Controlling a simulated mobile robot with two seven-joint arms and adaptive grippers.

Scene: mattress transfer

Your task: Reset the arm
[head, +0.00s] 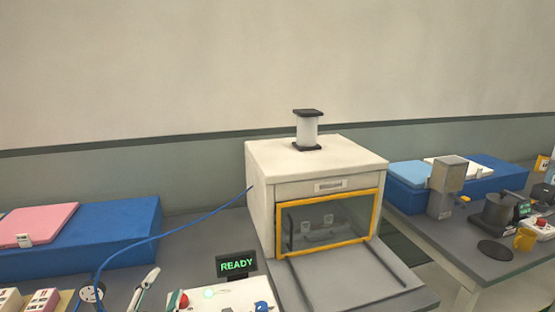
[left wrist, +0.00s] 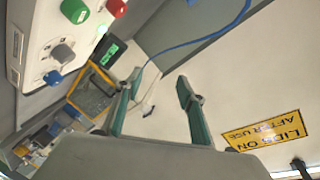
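My left gripper (left wrist: 158,85) is open in the left wrist view, with its two teal fingers spread apart and nothing between them. In the head view only a small pale part of what looks like this gripper (head: 146,284) shows at the lower left, above the grey bench (head: 200,245). It is left of the READY display (head: 237,264) and apart from the white box oven (head: 310,165). My right gripper is in neither view.
The oven's yellow-framed window (head: 328,222) faces forward, with a grey tray (head: 350,280) before it. A blue cable (head: 150,240) runs to its left side. A panel with coloured knobs (left wrist: 45,50) and a yellow sign (left wrist: 265,130) show in the left wrist view.

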